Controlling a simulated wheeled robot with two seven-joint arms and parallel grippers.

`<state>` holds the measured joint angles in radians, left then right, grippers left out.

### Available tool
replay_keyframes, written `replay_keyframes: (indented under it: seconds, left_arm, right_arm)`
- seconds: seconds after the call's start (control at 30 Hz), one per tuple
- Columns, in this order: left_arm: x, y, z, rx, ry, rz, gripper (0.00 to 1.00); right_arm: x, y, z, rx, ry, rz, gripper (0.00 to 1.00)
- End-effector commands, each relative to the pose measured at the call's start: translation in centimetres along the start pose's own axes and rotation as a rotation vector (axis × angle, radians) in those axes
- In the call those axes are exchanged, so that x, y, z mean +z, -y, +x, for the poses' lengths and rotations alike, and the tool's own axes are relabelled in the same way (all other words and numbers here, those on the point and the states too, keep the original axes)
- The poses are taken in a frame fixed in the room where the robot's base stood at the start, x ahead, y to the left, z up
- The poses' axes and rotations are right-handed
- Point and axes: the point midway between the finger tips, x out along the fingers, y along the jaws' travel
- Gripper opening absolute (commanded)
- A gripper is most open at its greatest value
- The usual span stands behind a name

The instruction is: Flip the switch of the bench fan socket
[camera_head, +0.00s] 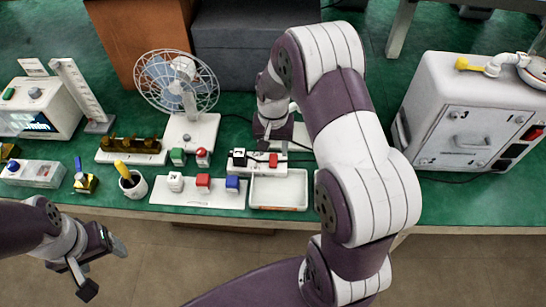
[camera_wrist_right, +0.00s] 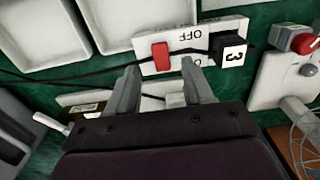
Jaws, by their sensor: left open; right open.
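The bench fan (camera_head: 178,88) stands on a white base at the back of the bench. In front of it lies a white socket strip (camera_head: 262,163) with a black plug (camera_head: 239,157) and a red switch (camera_head: 273,160). In the right wrist view, the strip (camera_wrist_right: 205,32) shows "OFF" beside the red switch (camera_wrist_right: 160,56), and the plug (camera_wrist_right: 232,50) is marked 3. My right gripper (camera_wrist_right: 163,80) is open and empty, its fingertips just short of the switch and apart from it. My left gripper (camera_head: 103,268) is open and empty off the bench's front edge.
A white strip (camera_head: 212,198) with white, red and blue blocks lies in front, next to an empty white tray (camera_head: 278,188). A pen cup (camera_head: 133,185) stands left. A large white case (camera_head: 468,115) stands right. A dark cable (camera_wrist_right: 80,77) runs to the plug.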

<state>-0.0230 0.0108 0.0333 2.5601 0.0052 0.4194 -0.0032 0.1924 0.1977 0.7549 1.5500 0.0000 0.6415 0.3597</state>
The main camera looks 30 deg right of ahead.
Motion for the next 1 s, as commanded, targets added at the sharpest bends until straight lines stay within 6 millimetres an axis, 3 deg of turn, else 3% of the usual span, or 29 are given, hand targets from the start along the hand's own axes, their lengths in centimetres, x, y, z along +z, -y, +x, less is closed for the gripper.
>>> replay_keyframes:
  seconds: [0.1, 0.23, 0.6, 0.77, 1.0]
  left_arm:
    - [0.0, 0.0, -0.1, 0.000, 0.000, 0.000, 0.72]
    - [0.0, 0.0, -0.1, 0.000, 0.000, 0.000, 0.72]
    - [0.0, 0.0, -0.1, 0.000, 0.000, 0.000, 0.72]
    - [0.0, 0.0, -0.1, 0.000, 0.000, 0.000, 0.72]
    - [-0.1, 0.0, -1.2, 0.000, 0.000, 0.000, 0.72]
  right_arm:
    - [0.1, 0.0, 2.8, 0.001, 0.003, -0.001, 0.51]
    - [0.0, 0.0, 4.8, 0.000, 0.000, -0.001, 0.51]
    - [0.0, 0.0, 5.7, -0.001, -0.002, -0.002, 0.51]
    - [0.0, 0.0, 5.7, -0.001, -0.002, -0.002, 0.00]
    - [-0.3, 0.0, 5.2, 0.001, 0.055, 0.000, 0.00]
